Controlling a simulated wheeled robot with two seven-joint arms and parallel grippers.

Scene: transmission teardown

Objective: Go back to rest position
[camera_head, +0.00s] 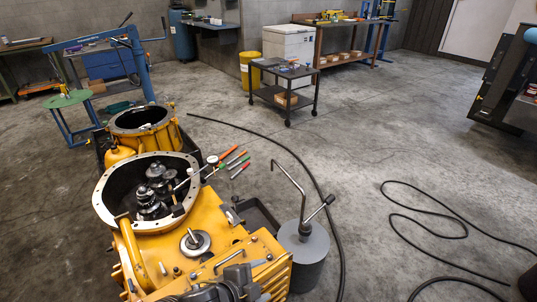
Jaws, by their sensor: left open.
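My left gripper (240,282) shows dark at the bottom edge of the head view, over the near end of the yellow transmission housing (205,222). It is open, and I see nothing held in it. Its details are partly cut off by the frame edge. I cannot tell whether it touches the housing. The housing has a wide round opening with dark gears (152,190) standing inside. My right gripper is not in view.
A grey cylinder with a bent rod (303,255) stands right of the housing. Another yellow housing (145,125) is behind. Hand tools (232,163) lie near the opening. A black cart (285,88) stands farther back. Black hoses (425,215) cross the otherwise open floor at right.

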